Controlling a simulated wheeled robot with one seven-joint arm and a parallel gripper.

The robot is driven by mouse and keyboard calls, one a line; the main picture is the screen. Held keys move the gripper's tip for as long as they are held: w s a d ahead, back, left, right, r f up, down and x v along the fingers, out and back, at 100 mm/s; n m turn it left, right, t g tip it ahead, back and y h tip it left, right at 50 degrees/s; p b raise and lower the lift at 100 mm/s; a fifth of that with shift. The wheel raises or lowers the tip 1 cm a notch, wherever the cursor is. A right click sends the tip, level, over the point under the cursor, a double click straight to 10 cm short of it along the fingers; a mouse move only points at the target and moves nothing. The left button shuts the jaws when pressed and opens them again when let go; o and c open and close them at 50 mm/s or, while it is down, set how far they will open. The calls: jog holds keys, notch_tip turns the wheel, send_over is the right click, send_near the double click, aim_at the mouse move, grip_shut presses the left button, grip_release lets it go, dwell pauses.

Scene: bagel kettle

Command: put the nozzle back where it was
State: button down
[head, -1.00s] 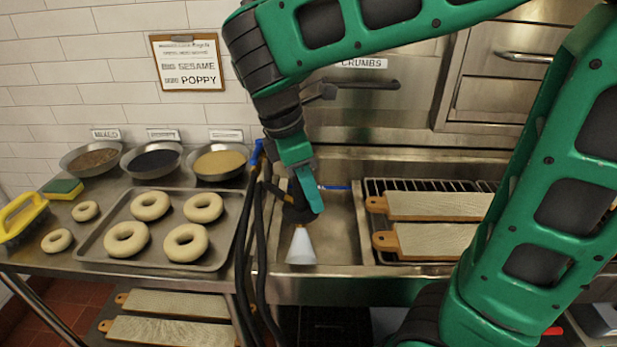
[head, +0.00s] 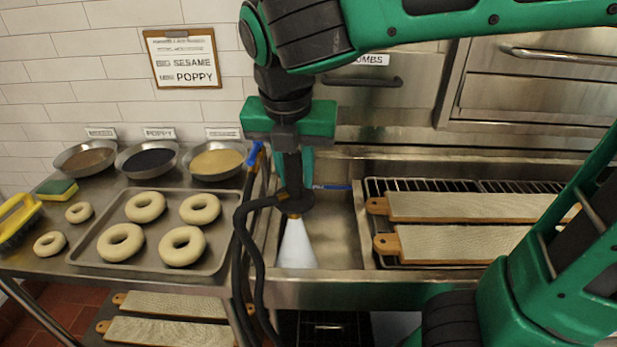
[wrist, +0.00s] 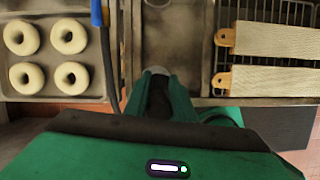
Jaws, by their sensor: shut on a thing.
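The nozzle (head: 294,194) is black with a brass tip and hangs roughly upright, tip down, over the basin at the left of the sink. A pale white cone (head: 297,246) spreads below the tip; it looks like spray. My gripper (head: 293,172) points down and is shut on the nozzle's upper part. The black hose (head: 243,225) loops from the nozzle to the left and down. A blue hook-like piece (head: 255,153) stands left of my gripper, and also shows in the wrist view (wrist: 96,12). In the wrist view my fingers (wrist: 158,90) hide most of the nozzle.
A tray (head: 84,256) of bagels lies left of the hose, with seed bowls (head: 217,160) behind. Boards (head: 440,243) lie on a wire rack to the right. The basin (head: 335,240) lies between. A steel front with handles stands behind.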

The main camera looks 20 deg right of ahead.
jog(key=shift+r, duration=0.1)
dwell(0.3)
jog(key=w+d+f, duration=0.1)
jog(key=w+d, duration=0.3)
jog(key=w, duration=0.5)
jog(key=w+d, duration=0.4)
jog(key=w, duration=0.5)
jog(key=f, duration=0.5)
jog(key=shift+w+a+f, duration=0.15)
jog(key=shift+w+f, duration=0.15)
jog(key=shift+f, duration=0.05)
jog(key=shift+f, duration=0.2)
jog(key=c, duration=1.5)
grip_release()
jog(key=shift+r, duration=0.1)
